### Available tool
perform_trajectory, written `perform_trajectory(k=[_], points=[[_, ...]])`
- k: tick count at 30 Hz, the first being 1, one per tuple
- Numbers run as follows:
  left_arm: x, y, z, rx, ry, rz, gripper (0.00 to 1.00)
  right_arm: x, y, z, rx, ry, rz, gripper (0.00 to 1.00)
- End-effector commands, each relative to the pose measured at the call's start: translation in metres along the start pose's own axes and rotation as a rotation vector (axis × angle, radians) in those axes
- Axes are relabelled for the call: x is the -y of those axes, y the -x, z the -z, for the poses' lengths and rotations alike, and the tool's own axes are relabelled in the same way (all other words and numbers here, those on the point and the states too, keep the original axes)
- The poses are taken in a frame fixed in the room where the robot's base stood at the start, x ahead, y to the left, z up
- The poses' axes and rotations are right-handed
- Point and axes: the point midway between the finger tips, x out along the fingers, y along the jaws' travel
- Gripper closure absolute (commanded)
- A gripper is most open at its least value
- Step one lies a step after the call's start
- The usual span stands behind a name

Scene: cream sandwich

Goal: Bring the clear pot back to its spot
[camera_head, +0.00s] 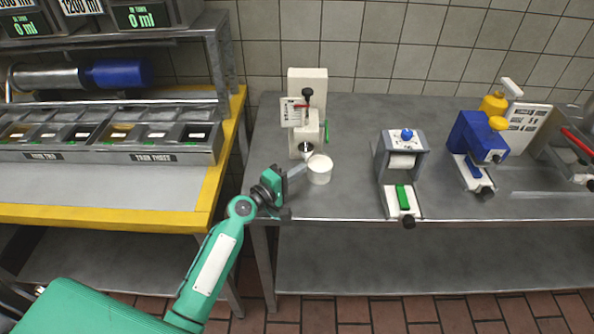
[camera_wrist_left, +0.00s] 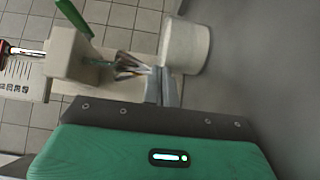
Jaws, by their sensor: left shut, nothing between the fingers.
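A pale, whitish round pot (camera_head: 319,171) stands at the front of the cream machine (camera_head: 307,78) on the grey table. It also shows in the left wrist view (camera_wrist_left: 185,48), beside my fingertips. I take it for the clear pot, though it looks opaque here. My left gripper (camera_head: 302,169) is shut and empty, its fingers pointing at the pot's left side; I cannot tell whether they touch it. In the left wrist view the shut fingers (camera_wrist_left: 163,82) lie between the pot and the machine's metal outlet (camera_wrist_left: 130,66). My right gripper is not in view.
To the right stand a grey machine with a blue knob (camera_head: 401,158) and a blue-and-yellow machine (camera_head: 478,140). A yellow-edged counter (camera_head: 216,170) with several bins is on the left. The table is clear between the pot and the grey machine.

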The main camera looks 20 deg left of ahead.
Motion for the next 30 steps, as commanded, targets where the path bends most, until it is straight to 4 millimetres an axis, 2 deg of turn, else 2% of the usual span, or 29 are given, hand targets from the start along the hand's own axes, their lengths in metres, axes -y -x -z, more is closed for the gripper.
perform_trajectory(k=[4,12,15,30], points=[[-0.001,-0.008,-0.008,0.001,0.002,-0.001,1.0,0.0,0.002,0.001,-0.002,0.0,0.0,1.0],[-0.002,-0.049,-0.048,0.001,0.001,-0.002,1.0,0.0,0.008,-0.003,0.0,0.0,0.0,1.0],[-0.001,-0.055,-0.055,0.001,0.0,-0.001,1.0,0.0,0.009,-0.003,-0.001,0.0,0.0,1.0],[0.0,-0.057,-0.056,0.0,-0.001,-0.001,1.0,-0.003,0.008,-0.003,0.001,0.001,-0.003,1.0]])
